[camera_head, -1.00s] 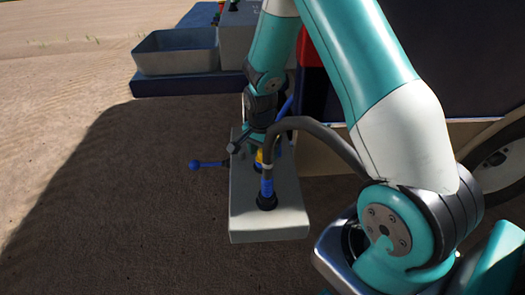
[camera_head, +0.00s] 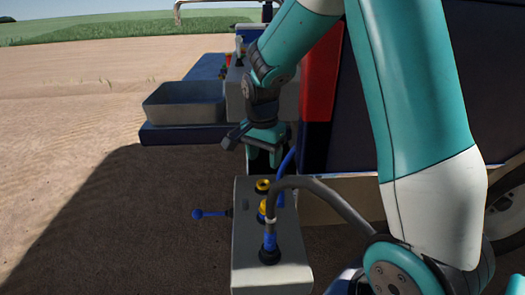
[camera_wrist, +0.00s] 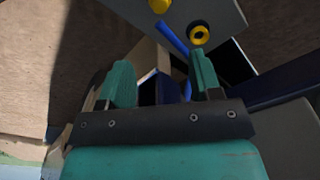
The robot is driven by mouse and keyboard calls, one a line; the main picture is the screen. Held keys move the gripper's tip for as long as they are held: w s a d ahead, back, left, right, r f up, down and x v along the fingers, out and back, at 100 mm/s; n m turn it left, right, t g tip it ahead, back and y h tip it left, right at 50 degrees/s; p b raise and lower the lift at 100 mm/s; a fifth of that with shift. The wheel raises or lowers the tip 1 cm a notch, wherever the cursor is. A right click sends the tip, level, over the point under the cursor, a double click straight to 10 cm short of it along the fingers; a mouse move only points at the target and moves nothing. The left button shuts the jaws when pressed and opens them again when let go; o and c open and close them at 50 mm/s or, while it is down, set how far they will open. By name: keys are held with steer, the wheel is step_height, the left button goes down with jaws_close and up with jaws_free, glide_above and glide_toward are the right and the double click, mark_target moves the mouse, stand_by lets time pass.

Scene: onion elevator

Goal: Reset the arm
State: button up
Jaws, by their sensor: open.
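My gripper (camera_head: 263,152) is at the end of my teal and white arm, above the far end of a grey box in the head view. It is open, with nothing visible between its fingers. In the wrist view, its two teal fingers (camera_wrist: 163,80) stand apart. The grey box (camera_head: 245,250) carries yellow-ringed fittings (camera_head: 263,187) on its top. One yellow ring (camera_wrist: 199,36) also shows in the wrist view, just beyond the right finger and apart from it.
A blue-tipped lever (camera_head: 200,213) sticks out left of the box. A grey hose (camera_head: 325,190) ends in a blue plug (camera_head: 270,242) on the box. A grey tray (camera_head: 185,105) stands on a dark blue ledge behind. A wheel (camera_head: 508,215) is at right. Bare soil lies left.

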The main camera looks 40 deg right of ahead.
steer(key=shift+r, duration=0.35)
steer(key=s+a+r+n+y+p, duration=0.1)
steer(key=s+a+r+n+p, duration=0.35)
steer(key=a+r+n, duration=0.2)
steer(key=s+a+r+n+y+p, duration=0.25)
steer(key=s+a+r+n, duration=0.25)
steer(key=a+r, duration=0.25)
steer(key=s+a+r+n+p, duration=0.2)
steer(key=s+a+n, duration=0.1)
steer(key=s+n, duration=0.2)
steer(key=s+a+r+n+y+p, duration=0.1)
steer(key=s+a+r+n, duration=0.2)
steer(key=s, duration=0.4)
steer(key=shift+s+a+r+n+p, duration=0.2)
steer(key=shift+a+n+p, duration=0.15)
steer(key=shift+a+n, duration=0.6)
steer(key=shift+d+y, duration=0.15)
steer(key=shift+y, duration=0.1)
